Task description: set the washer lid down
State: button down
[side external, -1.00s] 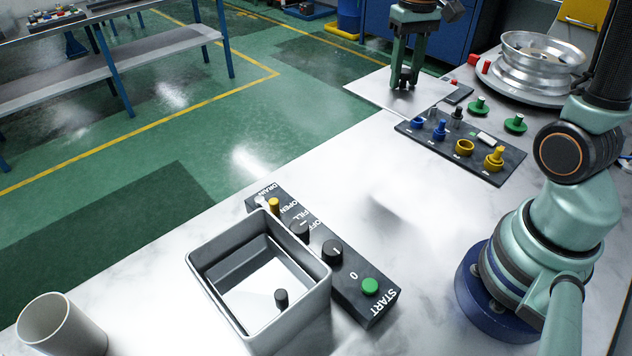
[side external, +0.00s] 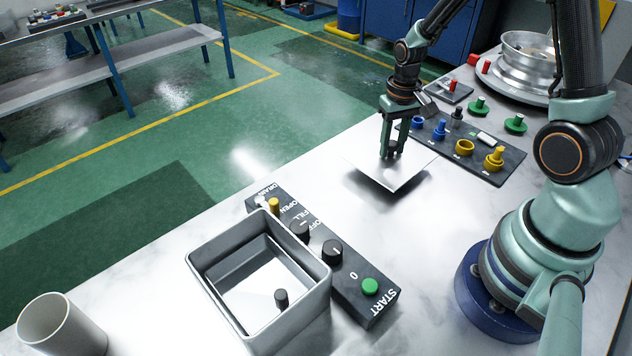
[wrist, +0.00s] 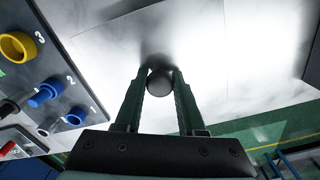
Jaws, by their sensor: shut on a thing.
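The washer lid (side external: 406,172) is a flat, pale square plate with a dark round knob (wrist: 160,82), seen in the wrist view. My gripper (side external: 391,155) is shut on the knob, with one finger on each side of it. The lid hangs about level over the table, and a dark shadow shows beneath its near edge. In the wrist view the lid (wrist: 200,50) spreads out beyond the fingers. The washer, an open grey square tub (side external: 322,290), stands nearer the camera.
A control panel (side external: 345,287) with knobs and a green START button runs along the tub's right side. A dark tray (side external: 480,150) of blue and yellow parts lies right of the lid. A metal wheel (side external: 530,60) stands behind. A white cup (side external: 60,325) is at front left.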

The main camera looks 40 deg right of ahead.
aim_at(393, 143)
jog(key=shift+f, duration=1.35)
jog(key=shift+f, duration=0.1)
jog(key=c, duration=0.5)
grip_release()
notch_tip(393, 143, up, 12)
jog(key=shift+f, duration=0.25)
jog(key=shift+a+r, duration=0.15)
jog(key=shift+r, duration=0.45)
jog(key=s+a+r+n+t, duration=0.4)
jog(key=s+a+r+t, duration=0.1)
jog(key=a+r, duration=0.5)
jog(key=shift+s+r+n+t, duration=0.3)
jog(key=shift+s+r, duration=0.2)
jog(key=shift+r, duration=0.1)
